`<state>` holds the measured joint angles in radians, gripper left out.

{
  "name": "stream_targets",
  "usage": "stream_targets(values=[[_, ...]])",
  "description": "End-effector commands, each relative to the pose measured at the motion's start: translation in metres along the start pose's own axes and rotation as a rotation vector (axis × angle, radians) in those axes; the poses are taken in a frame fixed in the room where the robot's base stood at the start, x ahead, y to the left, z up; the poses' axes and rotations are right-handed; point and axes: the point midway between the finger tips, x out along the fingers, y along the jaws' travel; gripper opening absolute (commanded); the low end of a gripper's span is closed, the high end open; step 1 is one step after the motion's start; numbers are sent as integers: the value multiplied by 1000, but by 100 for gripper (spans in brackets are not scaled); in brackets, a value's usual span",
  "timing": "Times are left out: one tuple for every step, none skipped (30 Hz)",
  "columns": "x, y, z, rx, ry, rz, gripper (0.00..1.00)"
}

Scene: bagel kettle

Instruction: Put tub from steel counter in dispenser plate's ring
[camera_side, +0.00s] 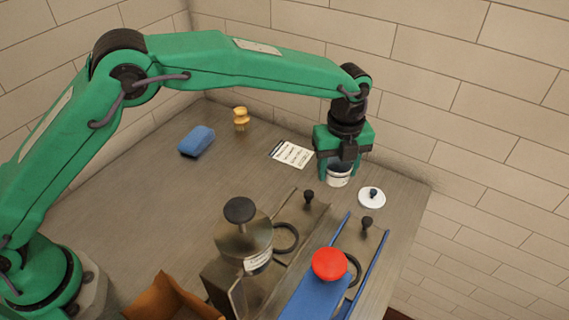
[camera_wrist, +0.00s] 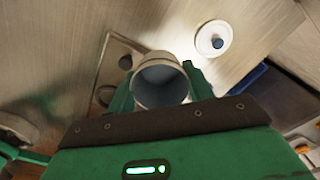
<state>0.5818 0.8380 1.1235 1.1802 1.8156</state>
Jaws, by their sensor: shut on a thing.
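My gripper (camera_side: 340,168) is at the far right of the counter, pointing down, shut on a small pale tub (camera_side: 339,180). In the wrist view the open, empty tub (camera_wrist: 160,80) is upright between the two fingers (camera_wrist: 160,92). I cannot tell whether its base touches the steel counter (camera_side: 130,195). A steel plate with a dark ring (camera_side: 286,238) and a black knob (camera_side: 308,196) lies nearer the camera. A second, blue-edged plate has another dark ring (camera_side: 354,270), partly hidden by a red knob. I cannot tell which is the dispenser plate. Both rings look empty.
A white lid with a dark knob (camera_side: 372,198) lies right of the tub. A steel canister with a black knob (camera_side: 240,210) and a red knob (camera_side: 330,264) stand in front. A card (camera_side: 291,154), blue sponge (camera_side: 197,141) and yellow object (camera_side: 241,119) lie behind.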

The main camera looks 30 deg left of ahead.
Motion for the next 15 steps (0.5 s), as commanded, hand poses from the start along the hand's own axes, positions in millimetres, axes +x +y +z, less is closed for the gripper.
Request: stream_targets(values=[[6,-1,9,-2,1,2,30],[9,-2,13,-2,0,1,30],[13,-3,20,-3,0,2,30],[16,-4,25,-3,0,1,30],[18,-5,30,-2,0,1,30],[23,-6,36,-2,0,1,30],[25,-7,41,-3,0,1,30],[28,-8,45,-3,0,1,30],[32,-9,51,-2,0,0,30],[35,-10,56,-2,0,1,30],[37,-11,60,-2,0,0,30],[40,-12,65,-3,0,0,30],[42,-13,69,-2,0,0,30],[45,-13,72,-1,0,1,30],[47,-14,77,-1,0,1,30]])
